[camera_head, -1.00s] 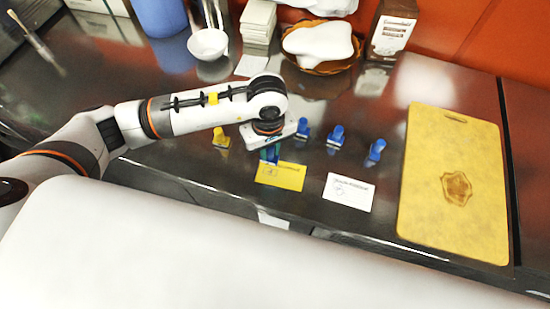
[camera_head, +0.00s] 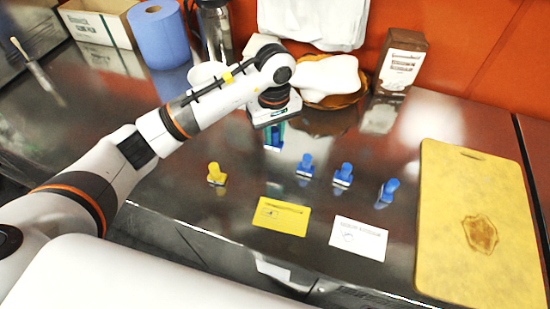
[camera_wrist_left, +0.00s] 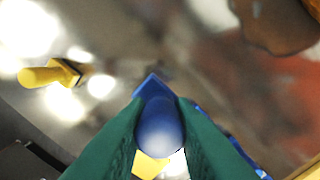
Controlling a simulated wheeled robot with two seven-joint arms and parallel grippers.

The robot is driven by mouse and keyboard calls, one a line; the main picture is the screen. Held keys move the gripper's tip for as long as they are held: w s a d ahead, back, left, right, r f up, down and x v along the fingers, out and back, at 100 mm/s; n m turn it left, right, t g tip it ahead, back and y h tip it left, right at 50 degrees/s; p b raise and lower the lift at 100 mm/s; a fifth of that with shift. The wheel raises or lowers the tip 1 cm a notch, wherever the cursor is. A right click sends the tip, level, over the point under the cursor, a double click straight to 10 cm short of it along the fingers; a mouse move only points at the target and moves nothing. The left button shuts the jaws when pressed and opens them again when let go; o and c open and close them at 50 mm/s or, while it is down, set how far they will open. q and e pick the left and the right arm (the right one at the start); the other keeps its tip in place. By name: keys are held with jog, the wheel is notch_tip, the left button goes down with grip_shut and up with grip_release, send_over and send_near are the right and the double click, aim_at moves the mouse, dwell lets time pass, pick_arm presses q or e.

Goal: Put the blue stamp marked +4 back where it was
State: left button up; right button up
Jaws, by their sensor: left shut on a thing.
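My left gripper (camera_head: 273,140) is shut on a blue stamp (camera_wrist_left: 160,128), above the counter behind the yellow card. The stamp's round handle end shows between the green fingers in the left wrist view; its marking cannot be read. In the head view a yellow stamp (camera_head: 216,174) stands to the gripper's left. Three more blue stamps, the left one (camera_head: 305,167), middle one (camera_head: 343,175) and right one (camera_head: 388,192), stand to its right; their marks are not legible. A yellow card (camera_head: 281,216) and a white card (camera_head: 358,238) lie nearer me. My right gripper is not in view.
A yellow cutting board (camera_head: 470,215) lies at the right. A bowl with a white cloth (camera_head: 328,76), a brown carton (camera_head: 402,62) and a blue roll (camera_head: 160,38) stand at the back. Bare steel counter lies around the yellow stamp.

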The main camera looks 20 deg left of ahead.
aim_at(274, 143)
pick_arm(q)
notch_tip(274, 143, down, 3)
jog(key=shift+s+f+p, duration=0.1)
jog(key=shift+f+p, duration=0.1)
jog(key=shift+p, duration=0.2)
jog(key=shift+f+p, duration=0.45)
jog(key=shift+f, duration=1.55)
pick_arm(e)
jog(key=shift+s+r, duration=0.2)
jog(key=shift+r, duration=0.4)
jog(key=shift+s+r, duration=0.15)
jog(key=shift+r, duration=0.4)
pick_arm(q)
jog(key=shift+f, duration=0.2)
jog(key=o, duration=0.8)
jog(key=shift+r, duration=0.1)
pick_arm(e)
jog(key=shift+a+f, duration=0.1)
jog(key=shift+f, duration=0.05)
